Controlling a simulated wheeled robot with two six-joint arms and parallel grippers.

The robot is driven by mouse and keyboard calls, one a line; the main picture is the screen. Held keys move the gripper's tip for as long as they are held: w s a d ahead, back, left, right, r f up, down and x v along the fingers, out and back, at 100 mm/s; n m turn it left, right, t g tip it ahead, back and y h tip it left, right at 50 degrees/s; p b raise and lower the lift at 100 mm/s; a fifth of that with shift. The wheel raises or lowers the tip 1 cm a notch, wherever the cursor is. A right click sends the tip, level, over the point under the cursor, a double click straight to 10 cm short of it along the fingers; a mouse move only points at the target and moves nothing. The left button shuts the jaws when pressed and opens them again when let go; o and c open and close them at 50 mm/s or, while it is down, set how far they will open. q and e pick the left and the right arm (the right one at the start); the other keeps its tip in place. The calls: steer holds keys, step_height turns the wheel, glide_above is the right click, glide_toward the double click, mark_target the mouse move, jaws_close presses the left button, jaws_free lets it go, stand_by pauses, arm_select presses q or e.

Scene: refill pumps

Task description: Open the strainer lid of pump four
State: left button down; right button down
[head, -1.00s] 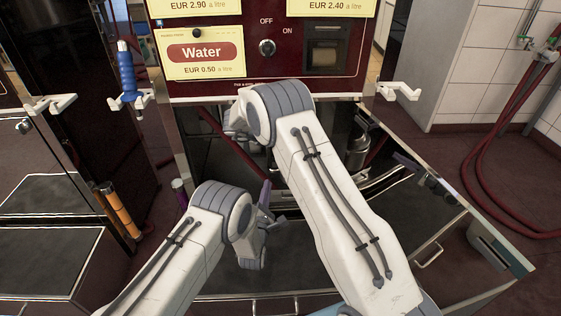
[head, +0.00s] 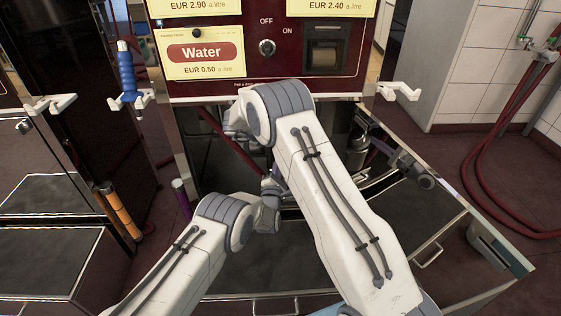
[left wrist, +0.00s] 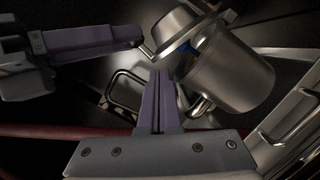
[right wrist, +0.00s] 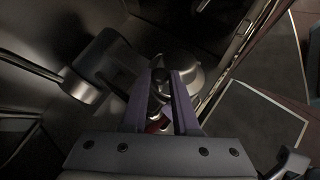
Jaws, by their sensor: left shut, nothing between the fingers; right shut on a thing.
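A metal strainer pot (left wrist: 228,82) shows at the upper right of the left wrist view. Its lid (left wrist: 182,32) appears tilted, with a blue strip showing between lid and pot. My right gripper (right wrist: 162,75) is shut on a small part of the lid, seen between its purple fingers in the right wrist view; the lid (right wrist: 185,75) lies just beyond. My left gripper (left wrist: 159,76) is shut and empty, its fingertips close to the lid's underside; I cannot tell whether they touch. In the head view my arms hide the fingertips. No pump number is readable.
A metal loop handle (left wrist: 128,85) and a rail (left wrist: 295,115) are near the pot. In the head view, the dispenser panel (head: 350,85) stands behind, a metal canister (head: 358,150) is right of my right arm, and a dark flat surface (head: 400,220) spreads on the right.

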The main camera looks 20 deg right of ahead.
arm_select(q)
steer(key=shift+s+d+r, duration=0.1)
steer(key=shift+d+r, duration=0.2)
arm_select(e)
steer(key=shift+d, duration=0.1)
arm_select(q)
steer(key=shift+s+d+r, duration=0.1)
steer(key=shift+d+r, duration=0.4)
steer(key=shift+r, duration=0.15)
arm_select(e)
steer(key=c, duration=0.7)
jaws_free()
arm_select(q)
steer(key=shift+f, duration=0.1)
